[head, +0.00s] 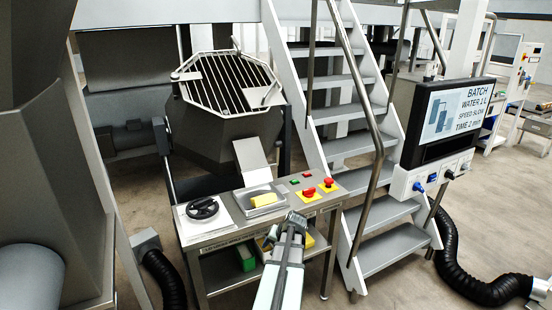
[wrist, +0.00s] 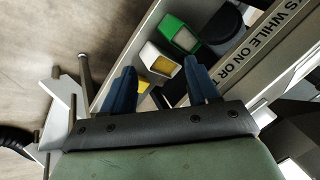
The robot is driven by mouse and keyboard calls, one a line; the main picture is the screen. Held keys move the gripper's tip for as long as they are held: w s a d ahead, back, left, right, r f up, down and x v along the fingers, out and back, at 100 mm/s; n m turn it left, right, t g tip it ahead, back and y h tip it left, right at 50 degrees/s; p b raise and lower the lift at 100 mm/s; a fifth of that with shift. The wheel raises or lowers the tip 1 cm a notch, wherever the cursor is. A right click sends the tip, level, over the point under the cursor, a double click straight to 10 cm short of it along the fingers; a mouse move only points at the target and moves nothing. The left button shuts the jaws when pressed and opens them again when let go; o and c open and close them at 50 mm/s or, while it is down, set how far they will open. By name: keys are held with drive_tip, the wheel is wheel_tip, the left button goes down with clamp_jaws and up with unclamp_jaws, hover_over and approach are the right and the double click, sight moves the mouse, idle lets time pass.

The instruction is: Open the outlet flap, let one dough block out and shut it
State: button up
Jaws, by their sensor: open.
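A pale outlet flap (head: 252,155) sits at the front bottom of the grey hopper (head: 225,115), tilted; I cannot tell whether it is open. A yellow dough block (head: 263,199) lies in the shallow steel tray (head: 243,206) below it. My gripper (head: 297,218) is at the front edge of the bench, right of and nearer than the tray, apart from the flap. The wrist view shows its two blue fingers (wrist: 160,82) spread with nothing held between them. The flap is not visible in the wrist view.
The bench (head: 230,225) carries a black handwheel (head: 202,208) at left and red buttons (head: 308,192) at right. A green box (wrist: 180,34) and a white box (wrist: 160,58) stand on the lower shelf. Metal stairs (head: 365,145) rise to the right.

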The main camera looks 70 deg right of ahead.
drive_tip(key=s+d+r+t+h, duration=0.3)
drive_tip(key=d+r, duration=0.6)
drive_tip(key=r, duration=0.3)
drive_tip(key=n+t+h, duration=0.5)
drive_tip(key=n+h, duration=0.2)
drive_tip(key=n, duration=0.1)
approach(276, 143)
drive_tip(key=x, duration=0.8)
drive_tip(key=s+d+f+x, duration=0.1)
drive_tip(key=x, duration=0.3)
drive_tip(key=shift+w+d+f, duration=0.1)
drive_tip(key=shift+w, duration=0.1)
clamp_jaws()
